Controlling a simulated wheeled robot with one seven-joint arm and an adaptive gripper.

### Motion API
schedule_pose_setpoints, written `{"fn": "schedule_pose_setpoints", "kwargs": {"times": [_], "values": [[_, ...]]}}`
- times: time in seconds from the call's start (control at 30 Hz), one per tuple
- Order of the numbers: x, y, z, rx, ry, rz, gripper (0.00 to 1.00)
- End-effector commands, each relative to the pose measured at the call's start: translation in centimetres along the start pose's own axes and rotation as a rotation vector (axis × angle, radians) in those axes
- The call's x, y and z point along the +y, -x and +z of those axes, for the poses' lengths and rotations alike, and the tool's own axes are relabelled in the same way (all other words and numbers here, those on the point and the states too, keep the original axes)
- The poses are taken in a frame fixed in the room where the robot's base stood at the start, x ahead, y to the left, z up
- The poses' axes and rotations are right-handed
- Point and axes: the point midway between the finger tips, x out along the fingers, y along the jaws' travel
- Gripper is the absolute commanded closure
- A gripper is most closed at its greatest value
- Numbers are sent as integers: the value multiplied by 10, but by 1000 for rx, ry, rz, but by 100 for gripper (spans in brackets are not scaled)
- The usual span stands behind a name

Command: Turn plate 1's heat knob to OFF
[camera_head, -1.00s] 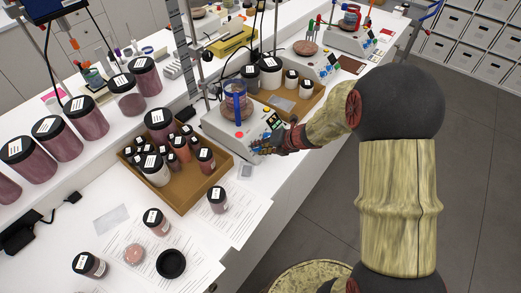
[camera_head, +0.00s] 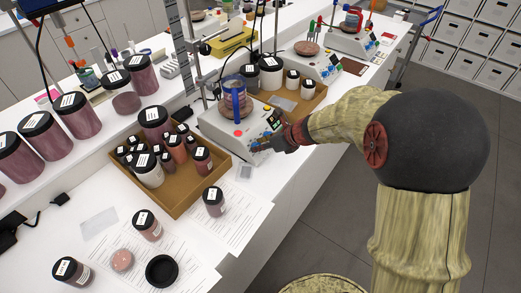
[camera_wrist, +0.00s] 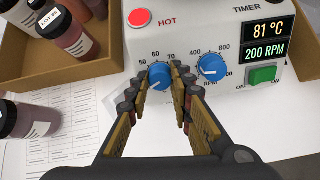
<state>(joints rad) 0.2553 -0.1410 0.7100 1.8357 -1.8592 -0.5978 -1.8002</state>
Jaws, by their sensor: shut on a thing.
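The nearest hot plate (camera_head: 222,128) is a white box with a blue-marked vessel (camera_head: 236,104) on top. In the wrist view its front panel (camera_wrist: 150,45) shows a lit red HOT lamp (camera_wrist: 140,18), a display (camera_wrist: 267,42) reading 81 °C and 200 RPM, and a green switch (camera_wrist: 262,74). The blue heat knob (camera_wrist: 159,76) has a white pointer mark and a scale with 50, 60 and 70 visible. My gripper (camera_wrist: 160,78) has one finger on each side of this knob and is shut on it. In the head view my gripper (camera_head: 265,146) is at the panel, partly hidden.
The blue RPM knob (camera_wrist: 211,67) sits just right of my right finger. A cardboard tray (camera_head: 181,210) of jars stands left of the plate, another tray (camera_head: 306,108) behind it. A second hot plate (camera_head: 318,68) is farther back. Papers (camera_head: 240,222) lie in front.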

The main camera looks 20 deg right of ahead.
Motion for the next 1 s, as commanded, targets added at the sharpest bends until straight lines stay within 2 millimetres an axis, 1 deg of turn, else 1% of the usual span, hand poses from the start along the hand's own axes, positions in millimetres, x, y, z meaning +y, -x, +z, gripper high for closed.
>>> {"fn": "schedule_pose_setpoints", "kwargs": {"times": [0.03,0.2,0.4,0.9,0.93,1.0], "values": [[0,-2,-3,2,27,-1,100],[0,-2,-3,3,112,-3,100],[0,-1,-2,3,167,-5,100],[0,-1,-2,3,185,-6,100],[0,-1,-2,3,185,-6,78],[0,-1,-2,3,185,-6,74]]}}
